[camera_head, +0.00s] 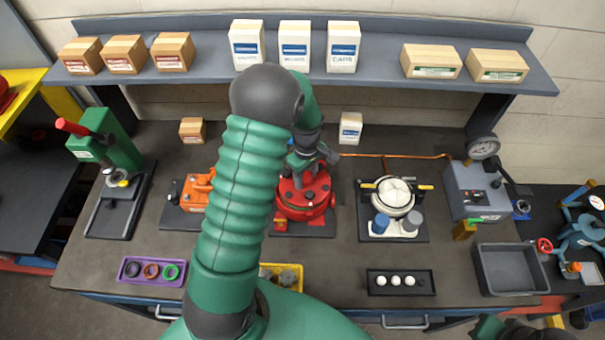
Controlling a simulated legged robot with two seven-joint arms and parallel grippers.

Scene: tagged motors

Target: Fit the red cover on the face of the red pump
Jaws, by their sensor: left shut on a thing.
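My left gripper (303,176) points down right over the pump and is shut on the red cover (300,203). The cover is at the pump's top face. I cannot tell from this view whether it sits flush or slightly above. My right gripper is not in view; only a dark and green part of my right arm shows at the bottom right edge.
An orange motor (198,190) stands left of the pump and a white unit (396,200) right of it. A purple ring tray (152,271), a yellow tray (293,273), a black tray (400,281) and an empty grey bin (512,247) line the front. A shelf (380,72) holds boxes behind.

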